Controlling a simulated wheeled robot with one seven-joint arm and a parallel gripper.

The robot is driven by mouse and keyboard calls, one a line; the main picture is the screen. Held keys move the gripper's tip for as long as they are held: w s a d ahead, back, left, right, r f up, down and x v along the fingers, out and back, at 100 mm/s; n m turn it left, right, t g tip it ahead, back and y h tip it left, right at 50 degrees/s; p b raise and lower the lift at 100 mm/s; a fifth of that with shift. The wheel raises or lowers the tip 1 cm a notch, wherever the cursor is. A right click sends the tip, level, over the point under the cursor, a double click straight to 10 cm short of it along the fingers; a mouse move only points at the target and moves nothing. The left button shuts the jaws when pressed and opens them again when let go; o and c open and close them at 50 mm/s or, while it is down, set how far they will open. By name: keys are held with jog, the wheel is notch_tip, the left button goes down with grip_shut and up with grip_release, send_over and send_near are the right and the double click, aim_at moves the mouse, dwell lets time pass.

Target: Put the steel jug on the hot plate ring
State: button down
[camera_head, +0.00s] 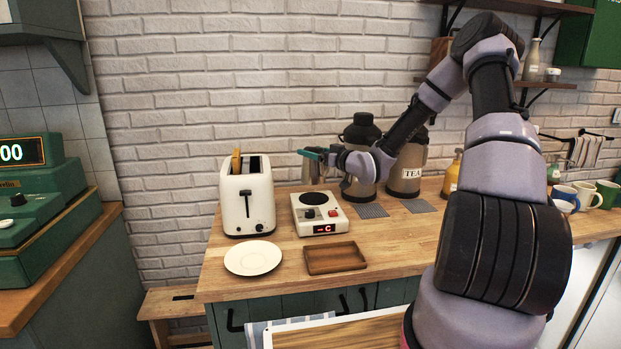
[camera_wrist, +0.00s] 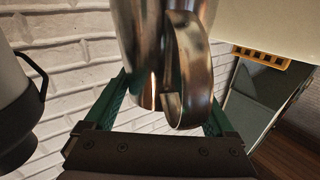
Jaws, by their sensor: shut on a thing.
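The steel jug (camera_head: 311,172) is in my gripper (camera_head: 318,154), above the hot plate (camera_head: 338,225) in the head view. The hot plate is a white box with a dark round ring (camera_head: 313,198) on top and a red-lit display in front. The jug appears to hang over the back of the ring, apart from it. In the wrist view the shiny jug (camera_wrist: 138,40) with its curved handle (camera_wrist: 186,70) sits between the teal fingers of my gripper (camera_wrist: 165,90). The exact finger contact is partly hidden.
A white toaster (camera_head: 247,200) stands left of the hot plate. A white plate (camera_head: 253,258) and a wooden tray (camera_head: 335,258) lie in front. Dark flasks (camera_head: 361,150) and a TEA dispenser (camera_head: 407,178) stand close on the right, with grey mats (camera_head: 371,211) before them.

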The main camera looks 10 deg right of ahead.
aim_at(314, 169)
jog(key=shift+f, duration=2.95)
jog(key=shift+f, duration=0.1)
